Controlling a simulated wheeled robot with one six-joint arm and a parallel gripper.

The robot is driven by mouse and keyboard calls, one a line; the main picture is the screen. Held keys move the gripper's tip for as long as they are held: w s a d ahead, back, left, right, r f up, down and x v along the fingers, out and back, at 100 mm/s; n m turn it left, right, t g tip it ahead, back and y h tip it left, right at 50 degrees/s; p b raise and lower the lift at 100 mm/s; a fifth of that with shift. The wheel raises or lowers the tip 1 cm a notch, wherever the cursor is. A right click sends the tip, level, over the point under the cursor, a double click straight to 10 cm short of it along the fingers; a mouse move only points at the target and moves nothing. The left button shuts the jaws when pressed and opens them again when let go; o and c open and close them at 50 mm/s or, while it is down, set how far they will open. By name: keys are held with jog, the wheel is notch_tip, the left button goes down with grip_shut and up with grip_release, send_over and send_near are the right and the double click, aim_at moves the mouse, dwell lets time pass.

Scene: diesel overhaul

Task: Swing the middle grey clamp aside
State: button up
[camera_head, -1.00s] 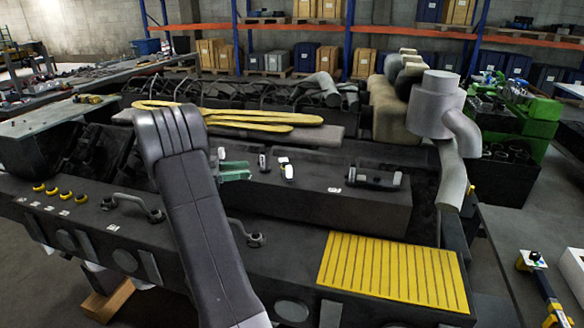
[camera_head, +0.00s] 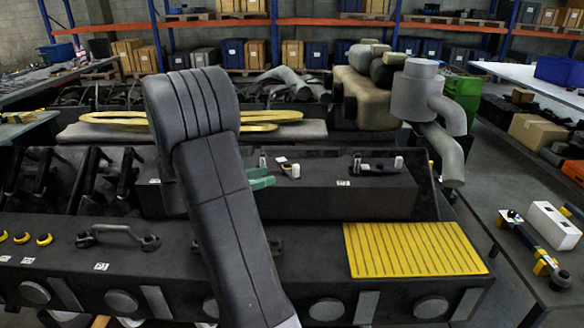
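Several small fittings sit on top of the long dark block (camera_head: 330,199). A small upright grey one (camera_head: 263,162) is just right of my arm. A dark one with a pale tip (camera_head: 291,170) is beside it. A longer dark lever-like one with a light end (camera_head: 378,166) lies farther right. I cannot tell which of these is the middle grey clamp. A green piece (camera_head: 261,181) shows partly behind my arm. My grey arm link stands across the picture and hides part of the block. My gripper is not visible.
A yellow slatted plate (camera_head: 412,249) lies at the block's front right. Yellow slings (camera_head: 262,117) lie behind on a grey pad. A grey exhaust pipe (camera_head: 416,92) rises at the back right. A side table (camera_head: 498,237) at right holds a tool (camera_head: 530,245) and a white block (camera_head: 553,226).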

aim_at(293, 169)
jog(key=p+x, duration=0.1)
jog(key=x, duration=0.7)
jog(key=shift+w+d+p, duration=0.2)
jog(key=shift+d+p, duration=0.1)
jog(key=shift+d, duration=0.05)
